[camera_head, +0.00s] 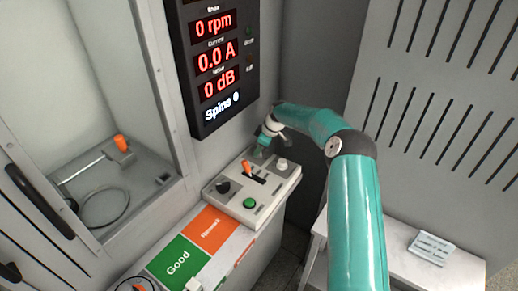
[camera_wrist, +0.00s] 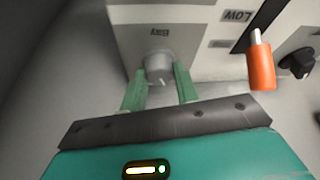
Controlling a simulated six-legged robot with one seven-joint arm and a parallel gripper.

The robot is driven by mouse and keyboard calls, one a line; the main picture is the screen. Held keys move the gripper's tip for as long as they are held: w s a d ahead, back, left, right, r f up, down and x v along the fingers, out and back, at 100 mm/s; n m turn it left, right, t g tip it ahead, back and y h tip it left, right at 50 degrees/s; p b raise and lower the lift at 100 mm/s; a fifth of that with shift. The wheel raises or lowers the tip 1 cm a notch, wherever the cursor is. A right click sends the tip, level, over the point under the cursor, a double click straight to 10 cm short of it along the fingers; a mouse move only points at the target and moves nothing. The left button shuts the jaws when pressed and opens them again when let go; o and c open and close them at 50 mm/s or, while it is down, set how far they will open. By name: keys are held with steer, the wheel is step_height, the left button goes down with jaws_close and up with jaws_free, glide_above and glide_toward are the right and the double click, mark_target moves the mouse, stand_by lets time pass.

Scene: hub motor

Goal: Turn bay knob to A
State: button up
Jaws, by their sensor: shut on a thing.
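The bay knob (camera_wrist: 158,66) is a light grey round knob on a pale panel in the wrist view, under a small upside-down label. A pale mark shows on its near edge; I cannot read its setting. My gripper (camera_wrist: 160,88) has its two green fingers on either side of the knob, shut on it. In the head view my gripper (camera_head: 262,152) is at the back edge of the control box (camera_head: 238,208). A pale round knob (camera_head: 282,164) shows at the box's right; the gripper's contact is unclear there.
An orange lever (camera_wrist: 261,66) and a black knob (camera_wrist: 298,63) stand close beside. A green button (camera_head: 250,203) is at the box's front. The display (camera_head: 216,60) rises behind, reading 0 rpm. A white bench (camera_head: 405,262) is at right.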

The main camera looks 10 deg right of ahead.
steer(key=shift+w+n+g, duration=0.1)
steer(key=shift+n+g, duration=0.2)
steer(key=shift+n, duration=0.5)
steer(key=o, duration=1)
steer(key=shift+v, duration=6.9)
steer(key=shift+d, duration=0.1)
